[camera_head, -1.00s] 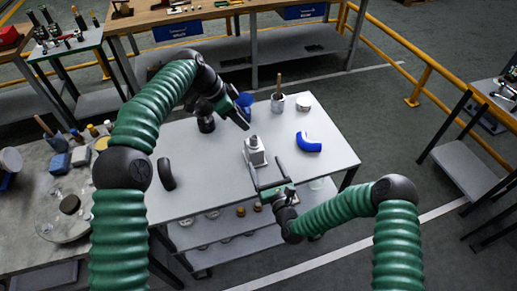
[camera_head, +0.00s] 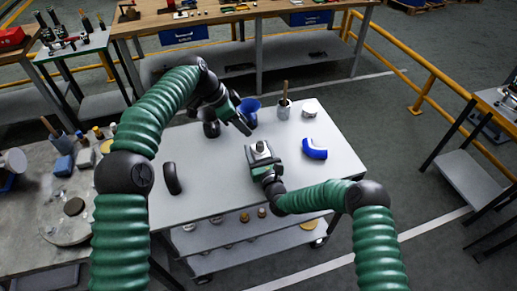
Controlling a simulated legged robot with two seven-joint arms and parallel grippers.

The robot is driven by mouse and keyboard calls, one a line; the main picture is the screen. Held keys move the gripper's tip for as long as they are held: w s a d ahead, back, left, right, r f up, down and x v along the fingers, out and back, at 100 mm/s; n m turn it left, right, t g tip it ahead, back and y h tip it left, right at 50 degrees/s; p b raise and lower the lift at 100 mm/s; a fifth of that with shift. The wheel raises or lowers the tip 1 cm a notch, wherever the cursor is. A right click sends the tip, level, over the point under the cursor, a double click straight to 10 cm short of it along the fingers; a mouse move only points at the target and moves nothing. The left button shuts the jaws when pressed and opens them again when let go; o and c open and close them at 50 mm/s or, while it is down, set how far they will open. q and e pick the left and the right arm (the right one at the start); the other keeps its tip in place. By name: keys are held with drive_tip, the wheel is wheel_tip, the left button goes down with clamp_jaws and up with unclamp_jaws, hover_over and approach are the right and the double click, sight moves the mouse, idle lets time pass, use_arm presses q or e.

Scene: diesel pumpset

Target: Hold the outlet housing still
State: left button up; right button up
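The grey metal piece on the white table, which I take for the outlet housing (camera_head: 259,150), stands upright near the table's middle. My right gripper (camera_head: 265,172) is at its near side, close against its lower part. The fingers are mostly hidden, so I cannot tell whether they are shut on it. My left gripper (camera_head: 241,115) is up and to the left of the housing, above the table, with its fingers apart. A blue funnel-like cup (camera_head: 249,106) shows just beside its fingers; I cannot tell whether they touch.
The white table (camera_head: 215,190) also holds a blue curved elbow (camera_head: 314,149), a black curved pipe (camera_head: 172,178), a grey cup with a stick (camera_head: 284,108) and a pale round part (camera_head: 309,107). A cluttered grey table (camera_head: 30,240) stands at the left.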

drive_tip(key=shift+a, duration=0.3)
drive_tip(key=c, duration=0.5)
drive_tip(key=shift+c, duration=1)
drive_tip(key=shift+d, duration=0.45)
clamp_jaws()
drive_tip(key=o, duration=0.9)
unclamp_jaws()
drive_tip(key=shift+a, duration=0.25)
drive_tip(key=c, duration=0.4)
clamp_jaws()
